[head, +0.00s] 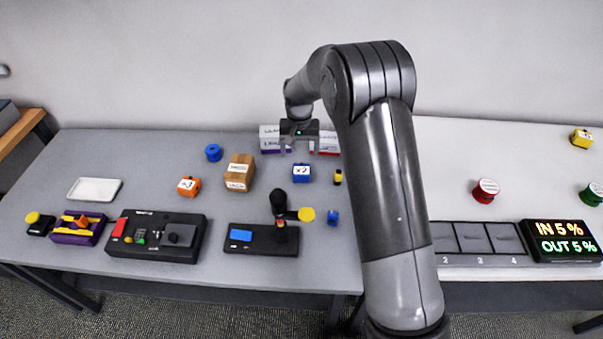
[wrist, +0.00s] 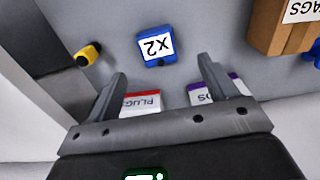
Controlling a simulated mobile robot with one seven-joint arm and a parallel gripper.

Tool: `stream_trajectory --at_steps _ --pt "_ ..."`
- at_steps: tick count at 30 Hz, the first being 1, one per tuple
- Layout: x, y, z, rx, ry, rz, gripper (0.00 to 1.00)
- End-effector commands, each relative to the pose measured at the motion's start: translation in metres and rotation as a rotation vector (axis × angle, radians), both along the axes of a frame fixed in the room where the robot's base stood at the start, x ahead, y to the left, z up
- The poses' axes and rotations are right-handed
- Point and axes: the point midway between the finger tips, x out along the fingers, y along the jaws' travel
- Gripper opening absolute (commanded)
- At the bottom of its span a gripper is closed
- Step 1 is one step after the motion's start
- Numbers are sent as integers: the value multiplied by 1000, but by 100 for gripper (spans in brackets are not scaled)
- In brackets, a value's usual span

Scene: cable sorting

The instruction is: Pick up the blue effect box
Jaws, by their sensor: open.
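The blue effect box (head: 301,172) is a small blue block with a white "x2" label, standing on the grey table. In the wrist view the blue box (wrist: 157,47) lies beyond my fingertips, roughly in line with the gap between them. My gripper (head: 299,147) is open and empty, on the back side of the blue box and apart from it. In the wrist view both fingers (wrist: 163,75) show spread apart with nothing between them at the tips.
White bins with a red (wrist: 140,103) and a purple (wrist: 200,94) edge sit close by my fingers. A yellow-and-black plug (head: 338,177) stands right of the box. A cardboard box (head: 239,172) and an orange block (head: 189,186) are left. A black device (head: 262,239) is in front.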

Motion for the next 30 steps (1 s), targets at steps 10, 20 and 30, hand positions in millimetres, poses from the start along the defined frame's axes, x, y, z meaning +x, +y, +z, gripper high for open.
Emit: stream_trajectory --at_steps 10,20,30 --pt "0 -1 -48 0 1 0 78" --pt "7 -6 -85 -1 3 1 78" --pt "7 -5 -102 0 -1 1 78"
